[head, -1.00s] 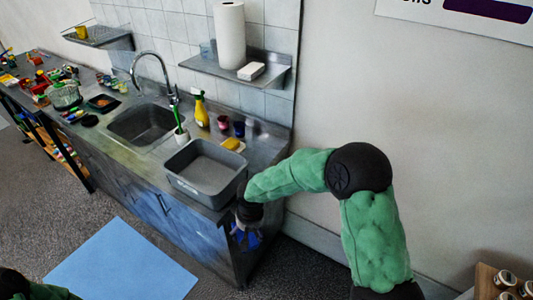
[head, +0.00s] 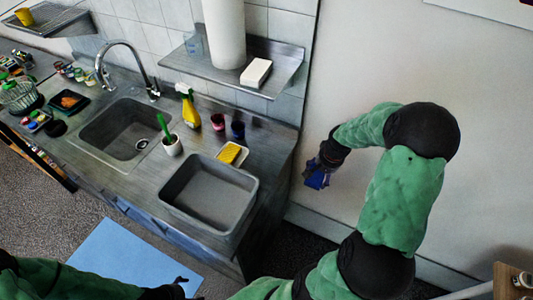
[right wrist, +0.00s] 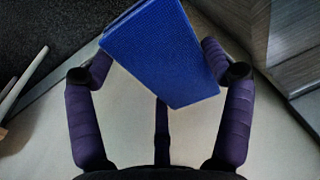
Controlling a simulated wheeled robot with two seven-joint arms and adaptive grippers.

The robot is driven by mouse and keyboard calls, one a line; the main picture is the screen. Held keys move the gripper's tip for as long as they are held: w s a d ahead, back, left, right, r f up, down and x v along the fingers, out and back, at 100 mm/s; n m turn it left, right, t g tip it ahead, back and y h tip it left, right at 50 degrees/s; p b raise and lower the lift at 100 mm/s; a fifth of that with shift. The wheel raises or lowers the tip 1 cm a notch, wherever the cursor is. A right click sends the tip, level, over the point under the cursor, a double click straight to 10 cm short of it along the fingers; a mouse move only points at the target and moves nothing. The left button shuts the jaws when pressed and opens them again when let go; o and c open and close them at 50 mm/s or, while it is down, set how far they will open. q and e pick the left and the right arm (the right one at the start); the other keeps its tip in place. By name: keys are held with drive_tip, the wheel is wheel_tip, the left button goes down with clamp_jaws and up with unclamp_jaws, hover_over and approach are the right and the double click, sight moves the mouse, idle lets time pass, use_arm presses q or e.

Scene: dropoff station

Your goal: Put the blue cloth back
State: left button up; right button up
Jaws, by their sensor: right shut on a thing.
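The blue cloth is a flat, folded piece in my right gripper (head: 316,176). In the head view the cloth (head: 318,181) hangs in the air right of the counter's end, in front of the pale wall. In the right wrist view the cloth (right wrist: 165,50) lies tilted between the two fingers, which are shut on it. My left gripper (head: 182,283) is partly in view at the bottom edge, small and dark; its fingers are not clear.
A grey basin (head: 209,189) stands at the counter's right end, with a yellow sponge (head: 231,153), cups and a yellow spray bottle (head: 188,107) behind it. A shelf (head: 275,80) holds a paper roll (head: 224,33) and white block. A blue mat (head: 130,258) lies on the floor.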

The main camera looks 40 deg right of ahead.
drive_tip(key=shift+s, duration=0.15)
drive_tip(key=b, duration=0.1)
hover_over(276, 162)
drive_tip(key=s, duration=0.2)
drive_tip(key=shift+w+d, duration=0.1)
drive_tip(key=shift+d, duration=0.2)
drive_tip(key=shift+w+a+f+b, duration=0.2)
drive_tip(key=shift+w+f, duration=0.2)
drive_tip(key=shift+f, duration=0.25)
drive_tip(key=shift+w+a+f+b, duration=0.2)
drive_tip(key=shift+w+f, duration=0.2)
drive_tip(key=shift+f, duration=0.5)
drive_tip(key=o, duration=1)
